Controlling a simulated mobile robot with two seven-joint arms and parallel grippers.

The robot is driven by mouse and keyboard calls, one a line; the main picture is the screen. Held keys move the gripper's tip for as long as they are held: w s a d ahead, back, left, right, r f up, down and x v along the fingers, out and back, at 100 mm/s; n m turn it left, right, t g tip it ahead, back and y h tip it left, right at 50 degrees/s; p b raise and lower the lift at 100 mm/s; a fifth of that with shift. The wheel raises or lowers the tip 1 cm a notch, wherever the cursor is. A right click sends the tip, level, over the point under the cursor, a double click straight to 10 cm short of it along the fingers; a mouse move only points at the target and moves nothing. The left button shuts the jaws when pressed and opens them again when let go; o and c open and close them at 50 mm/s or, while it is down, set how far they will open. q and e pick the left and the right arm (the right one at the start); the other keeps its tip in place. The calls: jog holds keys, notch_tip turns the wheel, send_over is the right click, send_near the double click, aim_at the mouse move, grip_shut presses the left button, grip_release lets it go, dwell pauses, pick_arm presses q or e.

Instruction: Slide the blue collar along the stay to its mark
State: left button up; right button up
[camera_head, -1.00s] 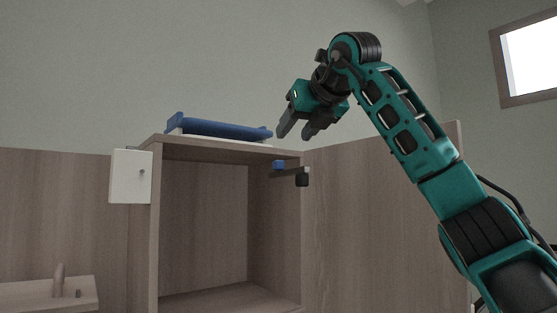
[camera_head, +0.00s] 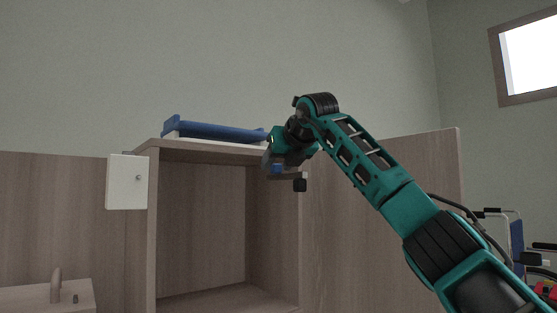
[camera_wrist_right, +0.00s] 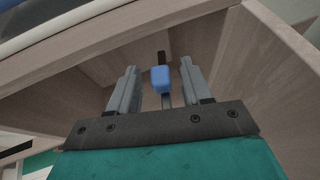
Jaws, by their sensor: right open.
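The blue collar (camera_head: 278,168) is a small block on the stay, at the front right upper part of the open cabinet. In the right wrist view the collar (camera_wrist_right: 160,80) shows between the two grey fingers of my right gripper (camera_wrist_right: 158,70), with a gap on each side. The stay (camera_wrist_right: 166,101) is a thin bar running past the collar. My right gripper (camera_head: 275,163) is open at the cabinet's upper front corner and partly covers the stay in the head view. I cannot make out the mark. My left gripper is not in view.
The wooden cabinet (camera_head: 152,230) is open and empty inside. A white panel (camera_head: 127,182) stands at the left. A wheelchair (camera_head: 516,240) is at far right.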

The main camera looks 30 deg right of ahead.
jog(key=shift+c, duration=0.2)
grip_shut()
dwell(0.3)
